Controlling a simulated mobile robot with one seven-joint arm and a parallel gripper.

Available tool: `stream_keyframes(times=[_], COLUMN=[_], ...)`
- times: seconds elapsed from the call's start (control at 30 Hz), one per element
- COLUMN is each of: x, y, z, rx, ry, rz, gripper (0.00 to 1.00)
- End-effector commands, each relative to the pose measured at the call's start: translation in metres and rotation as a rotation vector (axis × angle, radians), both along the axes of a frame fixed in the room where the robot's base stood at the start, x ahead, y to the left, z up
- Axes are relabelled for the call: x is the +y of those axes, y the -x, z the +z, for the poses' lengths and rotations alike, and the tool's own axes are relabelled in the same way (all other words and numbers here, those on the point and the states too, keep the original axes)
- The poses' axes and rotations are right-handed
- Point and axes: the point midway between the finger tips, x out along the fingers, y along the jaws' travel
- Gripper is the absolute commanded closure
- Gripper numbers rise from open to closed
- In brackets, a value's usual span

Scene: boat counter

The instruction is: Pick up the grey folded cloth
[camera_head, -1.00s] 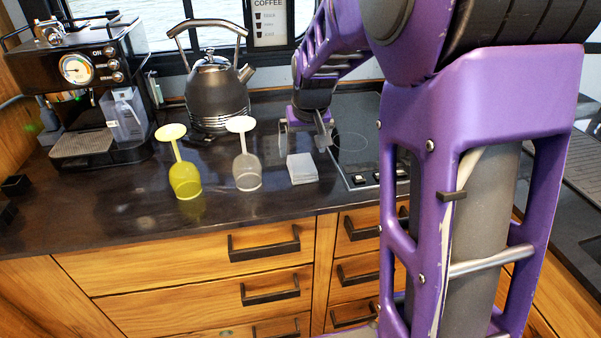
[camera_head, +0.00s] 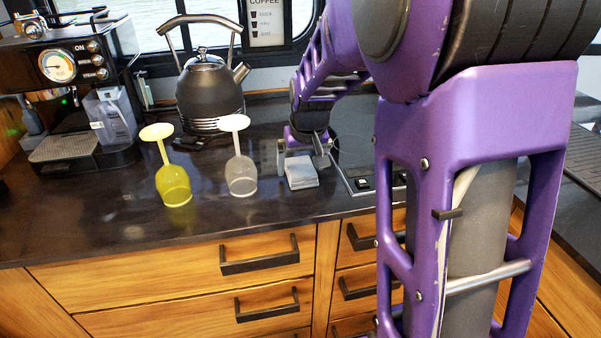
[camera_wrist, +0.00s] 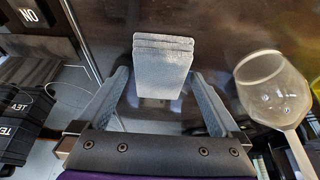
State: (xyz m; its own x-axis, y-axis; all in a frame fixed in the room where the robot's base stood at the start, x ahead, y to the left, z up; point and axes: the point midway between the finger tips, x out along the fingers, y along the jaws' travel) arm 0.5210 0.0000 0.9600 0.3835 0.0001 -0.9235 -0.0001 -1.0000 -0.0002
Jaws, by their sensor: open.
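The grey folded cloth (camera_head: 301,172) lies as a small layered stack on the dark counter, left of the cooktop. It also shows in the wrist view (camera_wrist: 163,68), ahead of and partly between my two fingers. My gripper (camera_head: 304,152) is open and empty, just behind and above the cloth in the head view. In the wrist view, the fingers of my gripper (camera_wrist: 164,88) stand apart on either side of the cloth's near end. I cannot tell how high the fingertips are above the counter.
A clear upside-down glass (camera_head: 241,176) stands just left of the cloth, and a yellow one (camera_head: 173,184) is farther left. A dark kettle (camera_head: 210,92) and a coffee machine (camera_head: 75,95) stand behind. The cooktop (camera_head: 355,140) is to the right. The front counter edge is near.

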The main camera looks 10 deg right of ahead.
Motion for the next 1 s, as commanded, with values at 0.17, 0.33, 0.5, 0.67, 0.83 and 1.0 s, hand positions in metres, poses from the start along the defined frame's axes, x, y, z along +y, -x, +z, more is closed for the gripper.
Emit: stream_keyframes(times=[0.17, 0.33, 0.5, 0.67, 0.83, 1.0], x=[0.0, 0.0001, 0.0001, 0.0001, 0.0001, 0.0], y=[0.0, 0.0001, 0.0, 0.0, 0.0, 0.0], z=[-0.001, -0.0037, -0.0053, -0.0051, -0.0051, -0.0051], rx=[0.0, 0.001, 0.0, 0.0, 0.001, 0.001], ry=[0.0, 0.0, 0.0, 0.0, 0.0, 0.0], rz=[0.0, 0.0, 0.0, 0.0, 0.0, 0.0], gripper=[0.0, 0.0, 0.0, 0.0, 0.16, 0.47])
